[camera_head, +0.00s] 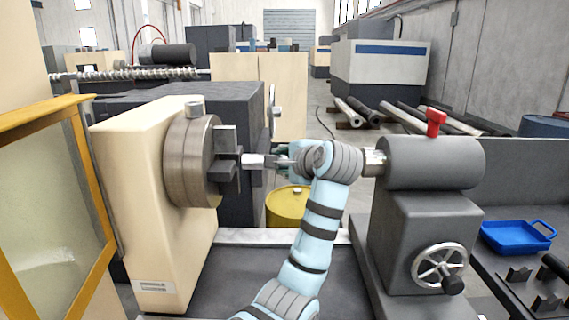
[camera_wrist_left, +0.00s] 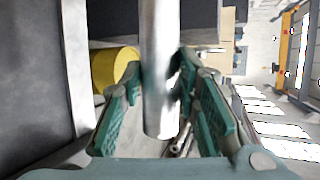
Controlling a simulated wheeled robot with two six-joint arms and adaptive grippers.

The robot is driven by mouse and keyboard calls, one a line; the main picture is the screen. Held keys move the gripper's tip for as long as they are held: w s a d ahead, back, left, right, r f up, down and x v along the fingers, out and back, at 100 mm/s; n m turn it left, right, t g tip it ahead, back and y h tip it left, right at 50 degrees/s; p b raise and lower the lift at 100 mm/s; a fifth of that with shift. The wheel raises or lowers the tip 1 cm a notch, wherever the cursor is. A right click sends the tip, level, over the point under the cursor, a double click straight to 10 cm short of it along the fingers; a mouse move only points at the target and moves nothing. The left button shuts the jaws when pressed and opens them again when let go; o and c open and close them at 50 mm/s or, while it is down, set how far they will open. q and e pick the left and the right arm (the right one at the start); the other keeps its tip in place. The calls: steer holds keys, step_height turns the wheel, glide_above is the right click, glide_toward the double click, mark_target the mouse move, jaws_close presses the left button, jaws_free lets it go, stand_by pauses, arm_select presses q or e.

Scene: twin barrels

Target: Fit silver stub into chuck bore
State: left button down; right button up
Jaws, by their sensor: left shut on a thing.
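The silver stub (camera_head: 252,161) is held level, its left end close to the chuck jaws. I cannot tell whether its tip is inside the bore. The round steel chuck (camera_head: 188,165) with dark stepped jaws sits on the cream headstock (camera_head: 140,190); its bore is hidden from this side. My left gripper (camera_head: 277,161) is to the right of the chuck, pointing left, shut on the stub. In the left wrist view the stub (camera_wrist_left: 160,50) runs from the top edge down between the teal fingers, its near end free. My right gripper is not in view.
The grey tailstock (camera_head: 430,165) with a red lever and handwheel stands right, close behind my left wrist. A yellow barrel (camera_head: 287,205) is behind my arm. A yellow-framed guard (camera_head: 60,190) stands at the left. A blue tray (camera_head: 515,237) lies at the right.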

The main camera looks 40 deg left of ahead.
mark_target(248, 161)
arm_select(q)
steer(key=shift+s+a+b, duration=0.3)
steer(key=shift+s+a, duration=0.1)
steer(key=shift+a, duration=0.15)
stand_by(0.4)
steer(key=shift+r, duration=0.1)
steer(key=shift+d, duration=0.1)
steer(key=shift+b, duration=0.7)
stand_by(1.1)
steer(key=shift+s+a+b, duration=0.65)
steer(key=shift+s+a, duration=0.05)
steer(key=shift+a, duration=0.25)
steer(key=shift+s+a+b, duration=0.6)
steer(key=shift+s+a, duration=0.1)
steer(key=shift+a, duration=0.25)
stand_by(0.4)
steer(key=shift+s+a+b, duration=0.7)
steer(key=shift+a, duration=0.2)
stand_by(0.3)
steer(key=c, duration=1.1)
jaws_free()
steer(key=shift+a, duration=0.15)
